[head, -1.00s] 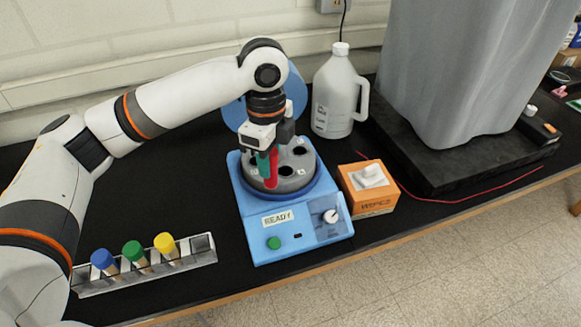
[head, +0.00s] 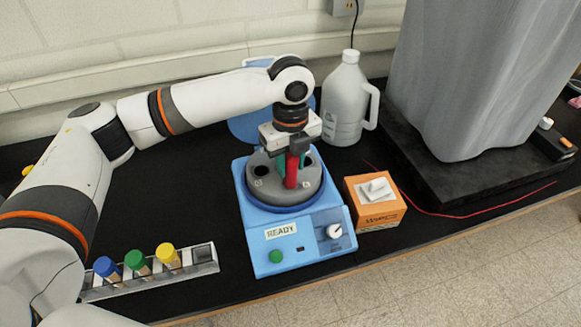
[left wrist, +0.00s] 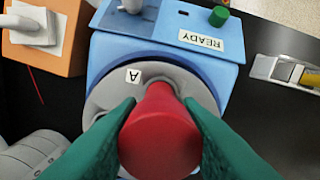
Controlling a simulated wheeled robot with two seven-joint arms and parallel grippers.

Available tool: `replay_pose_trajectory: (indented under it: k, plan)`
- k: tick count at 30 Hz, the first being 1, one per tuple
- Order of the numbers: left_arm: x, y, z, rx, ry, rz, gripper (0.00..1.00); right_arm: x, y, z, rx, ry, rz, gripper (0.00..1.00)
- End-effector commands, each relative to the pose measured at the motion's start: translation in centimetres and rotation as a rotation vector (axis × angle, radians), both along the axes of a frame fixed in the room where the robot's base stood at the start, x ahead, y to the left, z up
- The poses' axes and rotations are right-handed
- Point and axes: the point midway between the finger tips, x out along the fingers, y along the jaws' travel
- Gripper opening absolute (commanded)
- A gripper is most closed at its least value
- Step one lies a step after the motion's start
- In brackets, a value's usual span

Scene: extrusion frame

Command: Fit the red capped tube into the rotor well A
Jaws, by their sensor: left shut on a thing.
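The red capped tube (head: 291,172) is held upright over the grey rotor (head: 258,160) of the blue centrifuge. Its red cap (left wrist: 160,135) fills the middle of the left wrist view, between two green fingers. My left gripper (head: 299,158) is shut on it. The label A (left wrist: 133,76) shows on the rotor just beside the cap. The tube and fingers hide well A, so I cannot tell whether the tube's lower end is above the well or inside it. Another dark well (head: 261,171) shows open at the rotor's left. My right gripper is not in view.
The blue centrifuge body (head: 270,258) reads READY, and its lid stands open behind. An orange box (head: 376,212) is close on its right, a white jug (head: 345,100) behind. A rack (head: 205,264) with blue, green and yellow capped tubes is at front left.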

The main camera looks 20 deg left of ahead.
Motion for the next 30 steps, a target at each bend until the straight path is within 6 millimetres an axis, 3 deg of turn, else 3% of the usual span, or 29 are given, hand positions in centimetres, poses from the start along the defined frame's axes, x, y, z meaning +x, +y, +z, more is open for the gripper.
replay_pose_trajectory:
  k: [6,15,16,20,30]
  plan:
    - [0.0,0.0,-2.6,0.001,0.002,0.002,0.1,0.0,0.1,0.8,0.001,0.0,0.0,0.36]
    - [-0.1,0.0,-2.8,0.0,0.003,0.002,0.1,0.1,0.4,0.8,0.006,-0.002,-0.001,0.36]
    - [0.0,0.0,-2.9,0.0,0.003,0.002,0.33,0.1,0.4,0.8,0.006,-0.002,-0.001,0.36]
    - [0.0,0.0,-2.9,0.0,0.001,0.001,0.54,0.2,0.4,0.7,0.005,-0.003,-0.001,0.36]
    - [0.0,0.0,-2.5,0.001,-0.001,0.001,0.54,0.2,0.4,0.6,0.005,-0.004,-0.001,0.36]
